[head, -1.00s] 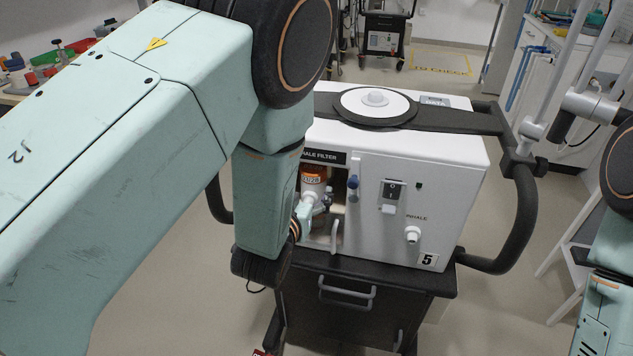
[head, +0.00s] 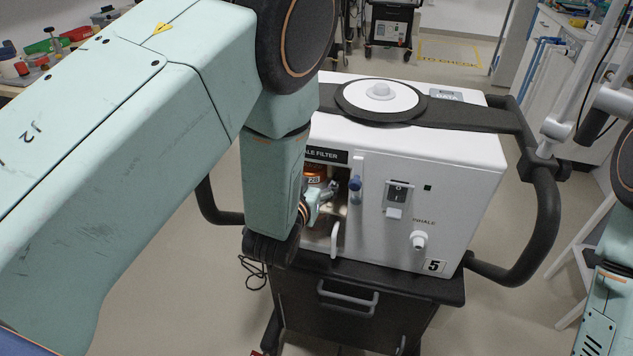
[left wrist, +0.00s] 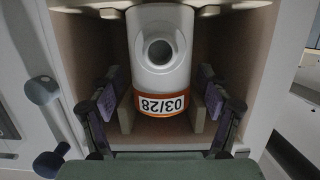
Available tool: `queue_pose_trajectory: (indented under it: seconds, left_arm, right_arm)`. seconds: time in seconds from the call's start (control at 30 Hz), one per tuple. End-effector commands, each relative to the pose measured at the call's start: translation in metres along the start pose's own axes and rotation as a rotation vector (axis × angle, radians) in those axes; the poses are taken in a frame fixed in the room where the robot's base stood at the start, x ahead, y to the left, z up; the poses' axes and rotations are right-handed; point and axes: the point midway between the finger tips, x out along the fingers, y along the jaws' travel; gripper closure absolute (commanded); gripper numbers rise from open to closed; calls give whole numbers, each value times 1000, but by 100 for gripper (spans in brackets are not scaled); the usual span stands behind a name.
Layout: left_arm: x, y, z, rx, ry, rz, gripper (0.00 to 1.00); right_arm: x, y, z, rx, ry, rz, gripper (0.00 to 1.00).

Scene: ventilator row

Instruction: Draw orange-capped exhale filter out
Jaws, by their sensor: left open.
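The exhale filter stands in the open recess of the white ventilator (head: 455,165). In the left wrist view the filter (left wrist: 160,60) appears inverted, with a white body, a round port facing the camera and an orange band labelled 03/28. My left gripper (head: 322,192) is open at the recess mouth. In the left wrist view its fingers (left wrist: 160,98) stand on both sides of the orange band, with gaps visible. My right gripper is out of view.
The recess walls (left wrist: 75,70) are close on both sides of the fingers. A black cart (head: 345,320) with a curved side rail (head: 545,220) carries the ventilator.

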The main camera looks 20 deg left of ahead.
Motion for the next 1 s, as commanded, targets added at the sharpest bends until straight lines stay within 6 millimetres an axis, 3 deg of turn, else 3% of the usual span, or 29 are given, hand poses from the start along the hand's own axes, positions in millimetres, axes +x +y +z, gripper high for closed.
queue_pose_trajectory:
  seconds: [0.8,1.0]
  left_arm:
    - [1,2,0,0,1,0,23]
    - [2,2,0,0,1,0,39]
  right_arm:
    - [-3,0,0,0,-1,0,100]
    - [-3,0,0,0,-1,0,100]
